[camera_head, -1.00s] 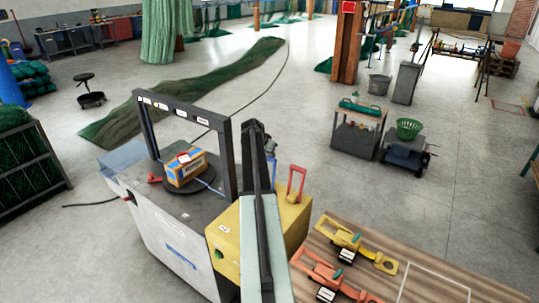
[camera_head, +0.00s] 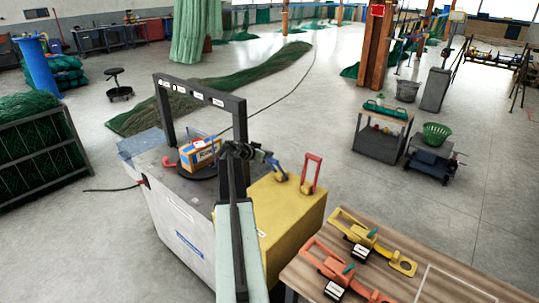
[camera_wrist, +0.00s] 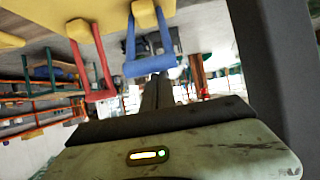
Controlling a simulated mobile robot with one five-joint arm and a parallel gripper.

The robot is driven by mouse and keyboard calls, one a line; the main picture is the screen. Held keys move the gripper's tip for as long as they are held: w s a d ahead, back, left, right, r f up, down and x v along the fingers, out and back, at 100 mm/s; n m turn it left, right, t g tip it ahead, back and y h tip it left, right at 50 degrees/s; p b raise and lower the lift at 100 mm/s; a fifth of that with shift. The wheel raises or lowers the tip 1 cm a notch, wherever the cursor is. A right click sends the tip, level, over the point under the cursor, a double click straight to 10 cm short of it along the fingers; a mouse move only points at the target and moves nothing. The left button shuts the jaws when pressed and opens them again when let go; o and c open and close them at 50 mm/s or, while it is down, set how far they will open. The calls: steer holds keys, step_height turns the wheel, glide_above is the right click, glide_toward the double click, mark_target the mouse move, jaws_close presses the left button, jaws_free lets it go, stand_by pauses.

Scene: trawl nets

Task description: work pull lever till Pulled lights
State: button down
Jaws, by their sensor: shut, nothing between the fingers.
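Two levers stand on the yellow housing (camera_head: 300,210) in the head view: a red U-shaped one (camera_head: 312,172) and a blue one (camera_head: 280,169). I cannot read which is the pull lever. My gripper (camera_head: 250,152) is dark, shut and empty, just left of the blue lever's top; I cannot tell whether they touch. The wrist view shows the red lever (camera_wrist: 88,68) at left and the blue lever (camera_wrist: 150,67) near the middle, both hanging from the yellow housing at the top. No lit lamp marked Pulled can be made out; my arm covers part of the housing's front.
A grey machine (camera_head: 185,215) with a dark arch (camera_head: 200,95) and a blue-orange box (camera_head: 200,152) adjoins the housing on the left. A wooden table (camera_head: 430,285) with yellow and orange tools is at right. Open floor lies behind.

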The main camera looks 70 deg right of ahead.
steer(key=a+f+b, duration=0.4)
steer(key=a+f, duration=0.1)
steer(key=shift+w, duration=0.2)
steer(key=shift+a, duration=0.1)
stand_by(0.5)
step_height(320, 180, up, 6)
steer(key=d+p, duration=0.1)
steer(key=p, duration=0.3)
steer(key=w+a, duration=0.2)
steer(key=a, duration=0.6)
steer(key=shift+w+f+h, duration=0.3)
steer(key=shift+f, duration=0.1)
